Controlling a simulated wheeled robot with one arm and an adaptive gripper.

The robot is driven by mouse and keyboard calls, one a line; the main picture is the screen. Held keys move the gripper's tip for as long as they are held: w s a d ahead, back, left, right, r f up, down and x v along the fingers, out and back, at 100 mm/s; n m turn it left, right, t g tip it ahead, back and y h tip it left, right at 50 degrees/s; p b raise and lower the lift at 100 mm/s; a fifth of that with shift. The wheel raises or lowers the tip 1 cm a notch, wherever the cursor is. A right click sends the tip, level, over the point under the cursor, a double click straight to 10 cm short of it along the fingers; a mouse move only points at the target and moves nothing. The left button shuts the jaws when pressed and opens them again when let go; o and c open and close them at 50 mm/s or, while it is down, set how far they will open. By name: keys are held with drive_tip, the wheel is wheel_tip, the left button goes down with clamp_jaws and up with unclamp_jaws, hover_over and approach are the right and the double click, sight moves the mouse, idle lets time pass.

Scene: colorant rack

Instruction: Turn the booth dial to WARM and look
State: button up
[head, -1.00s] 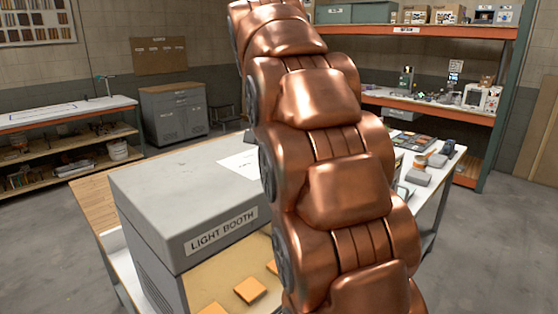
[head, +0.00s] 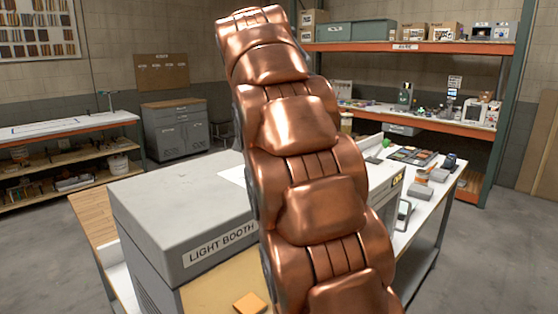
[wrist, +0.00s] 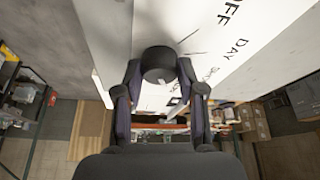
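The light booth (head: 160,215) is a grey box with a "LIGHT BOOTH" label, left of my arm in the head view. My copper arm covers its right part, and my gripper is hidden there. In the wrist view, my gripper (wrist: 159,75) has its two dark fingers on either side of a round black dial (wrist: 158,58), and both tips appear to touch its sides. The dial sits on a white panel (wrist: 200,25) lettered "OFF" and "DAY". A third label beside the right finger is too small and partly covered to read. Where the dial points is unclear.
A white worktable (head: 427,230) holds the booth and several small items at right. An orange shelf unit (head: 440,118) stands behind. A side bench (head: 60,124) and a grey cabinet (head: 176,132) are at left. The floor is clear.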

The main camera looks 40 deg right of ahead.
drive_tip(key=o, duration=0.4)
drive_tip(key=shift+r, duration=0.2)
drive_tip(key=shift+a+r, duration=0.15)
drive_tip(key=shift+r, duration=0.15)
drive_tip(key=shift+s+a, duration=0.15)
drive_tip(key=shift+a, duration=0.1)
drive_tip(key=s+a, duration=0.1)
drive_tip(key=a, duration=0.2)
drive_tip(key=s+a, duration=0.2)
drive_tip(key=a, duration=0.2)
drive_tip(key=s+a, duration=0.1)
drive_tip(key=a, duration=0.2)
drive_tip(key=shift+s+a, duration=0.2)
drive_tip(key=shift+a, duration=0.15)
